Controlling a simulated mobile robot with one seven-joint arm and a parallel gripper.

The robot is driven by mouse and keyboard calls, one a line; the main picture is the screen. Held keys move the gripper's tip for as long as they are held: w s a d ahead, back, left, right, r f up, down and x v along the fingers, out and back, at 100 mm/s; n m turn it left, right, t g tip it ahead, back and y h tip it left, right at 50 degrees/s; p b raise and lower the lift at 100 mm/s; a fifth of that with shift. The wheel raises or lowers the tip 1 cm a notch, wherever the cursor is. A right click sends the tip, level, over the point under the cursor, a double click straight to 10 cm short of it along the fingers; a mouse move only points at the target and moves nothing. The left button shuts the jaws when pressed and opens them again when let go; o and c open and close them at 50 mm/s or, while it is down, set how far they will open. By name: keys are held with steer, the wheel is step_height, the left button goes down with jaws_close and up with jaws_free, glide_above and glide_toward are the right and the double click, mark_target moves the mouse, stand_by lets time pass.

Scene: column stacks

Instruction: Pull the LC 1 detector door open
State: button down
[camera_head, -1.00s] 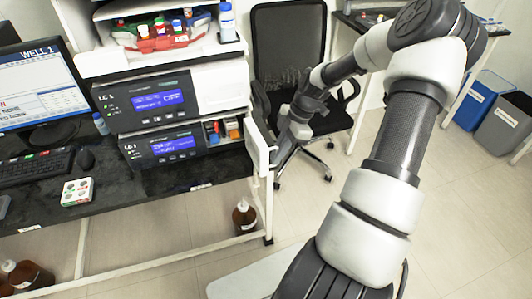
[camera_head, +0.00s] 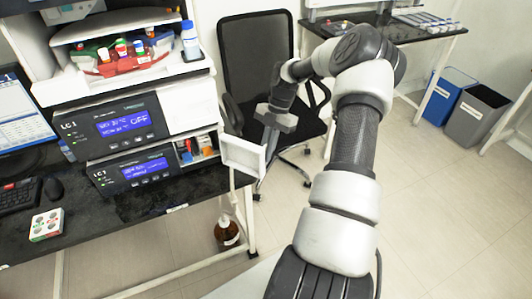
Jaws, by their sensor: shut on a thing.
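The LC 1 detector is the lower dark unit (camera_head: 135,170) with a blue screen, on the black bench. At its right end a compartment (camera_head: 196,148) stands uncovered, with orange and blue parts inside. Its white door (camera_head: 243,159) is swung out to the right of the compartment, and its framed inner face shows. My gripper (camera_head: 266,143) is at the door's outer right edge, shut on the door. The fingertips are small and partly hidden, so the exact grip on the door is hard to see.
Another LC 1 unit (camera_head: 112,126) with a blue screen sits above, under a tray of coloured bottles (camera_head: 122,58). A black chair (camera_head: 258,55) stands close behind my gripper. A brown bottle (camera_head: 227,232) is below the bench.

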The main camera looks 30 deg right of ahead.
steer(key=shift+w, duration=0.1)
stand_by(0.3)
steer(key=c, duration=1.9)
jaws_free()
steer(key=p+v, duration=0.1)
steer(key=v, duration=1.6)
steer(key=shift+r, duration=0.25)
steer(key=shift+a, duration=0.1)
